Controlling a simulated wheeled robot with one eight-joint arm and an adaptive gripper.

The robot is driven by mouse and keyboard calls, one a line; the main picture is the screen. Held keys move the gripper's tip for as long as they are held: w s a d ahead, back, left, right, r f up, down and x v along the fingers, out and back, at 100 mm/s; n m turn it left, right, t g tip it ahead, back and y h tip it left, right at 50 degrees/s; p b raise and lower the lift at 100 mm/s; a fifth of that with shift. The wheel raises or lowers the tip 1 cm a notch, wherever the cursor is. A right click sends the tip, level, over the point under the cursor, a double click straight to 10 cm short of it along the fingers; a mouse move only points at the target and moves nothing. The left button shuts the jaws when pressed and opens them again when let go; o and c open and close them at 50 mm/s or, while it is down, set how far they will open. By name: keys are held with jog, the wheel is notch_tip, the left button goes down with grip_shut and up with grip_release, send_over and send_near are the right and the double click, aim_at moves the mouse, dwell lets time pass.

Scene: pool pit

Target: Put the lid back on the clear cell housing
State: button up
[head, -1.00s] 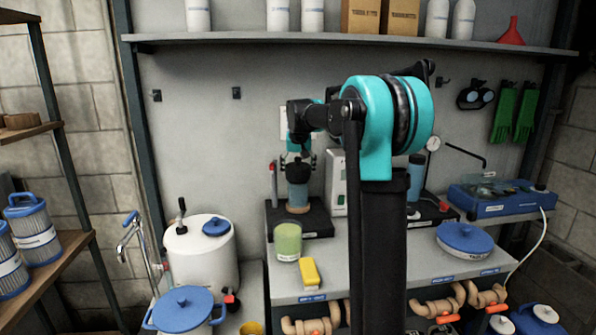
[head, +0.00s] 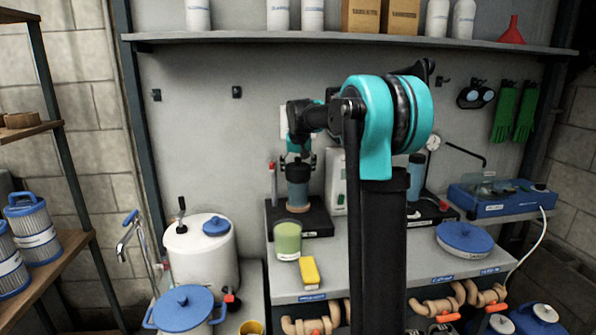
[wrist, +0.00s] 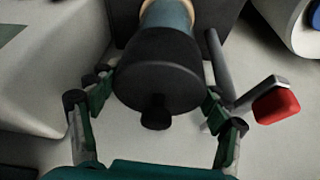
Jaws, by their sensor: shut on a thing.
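A blue, see-through-looking cylinder (head: 297,194), which I take for the clear cell housing, stands upright on a black stand (head: 312,226) at the back of the bench. A tan ring shows at its foot, and the housing also shows at the top of the wrist view (wrist: 172,16). The black round lid (wrist: 160,72) with a short knob is over its near end. My gripper (head: 298,160) is above the housing, its fingers on either side of the lid and shut on it. In the wrist view, no gap shows between lid and housing, but I cannot tell whether it is fully seated.
A red-ended lever (wrist: 276,106) stands close beside the gripper. A white device (head: 336,180) is right of the stand. A green jar (head: 288,238) and a yellow block (head: 310,272) stand in front. My arm hides part of a second blue cylinder (head: 416,172).

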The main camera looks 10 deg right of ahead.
aim_at(298, 158)
jog(key=o, duration=1.2)
jog(key=shift+r, duration=3.5)
grip_shut()
